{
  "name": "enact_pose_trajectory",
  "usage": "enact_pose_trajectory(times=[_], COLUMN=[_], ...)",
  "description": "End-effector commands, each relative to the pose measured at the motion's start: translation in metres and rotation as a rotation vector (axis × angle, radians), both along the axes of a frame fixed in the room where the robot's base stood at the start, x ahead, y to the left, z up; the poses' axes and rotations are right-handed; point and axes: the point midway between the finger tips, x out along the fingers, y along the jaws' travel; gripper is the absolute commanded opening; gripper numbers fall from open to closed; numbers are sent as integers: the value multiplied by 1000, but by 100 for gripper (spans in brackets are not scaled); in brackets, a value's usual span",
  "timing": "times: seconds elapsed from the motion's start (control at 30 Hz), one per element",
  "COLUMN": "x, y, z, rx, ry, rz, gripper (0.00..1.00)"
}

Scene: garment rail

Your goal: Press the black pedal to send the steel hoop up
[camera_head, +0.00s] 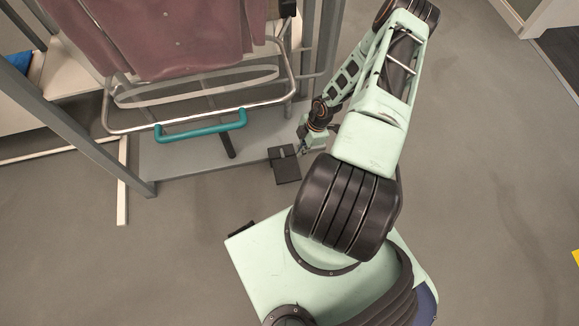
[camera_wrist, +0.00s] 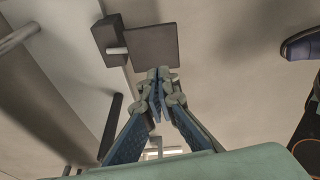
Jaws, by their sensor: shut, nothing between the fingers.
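The black pedal (camera_head: 286,169) is a flat dark plate at the front right corner of the garment rail's grey base. In the wrist view the pedal plate (camera_wrist: 153,45) lies just beyond my fingertips, with a dark block beside it. My gripper (camera_head: 302,150) is next to the pedal, on its right in the head view. In the wrist view my gripper (camera_wrist: 160,75) is shut and empty, its tips close to the plate's edge; I cannot tell whether they touch. The steel hoop (camera_head: 198,122) runs around the hanging garment's lower end, with a teal handle (camera_head: 203,126) at its front.
A mauve garment (camera_head: 165,40) hangs inside the frame. Grey uprights (camera_head: 70,110) stand left and right of it. The grey base plate (camera_head: 190,158) lies under the hoop. A blue item (camera_head: 17,60) sits at far left. The floor (camera_head: 490,150) to the right is clear.

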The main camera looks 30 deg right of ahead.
Motion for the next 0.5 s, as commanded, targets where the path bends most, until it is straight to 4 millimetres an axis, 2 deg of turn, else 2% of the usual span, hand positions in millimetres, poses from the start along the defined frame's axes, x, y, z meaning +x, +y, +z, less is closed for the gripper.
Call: enact_pose_trajectory(times=[0.03,0.2,0.5], x=[-2,-6,-6], y=[6,16,17], z=[-7,-12,-12], rx=[23,57,58], ry=[11,31,32], rz=[-44,-118,-120], gripper=[0,0,0])
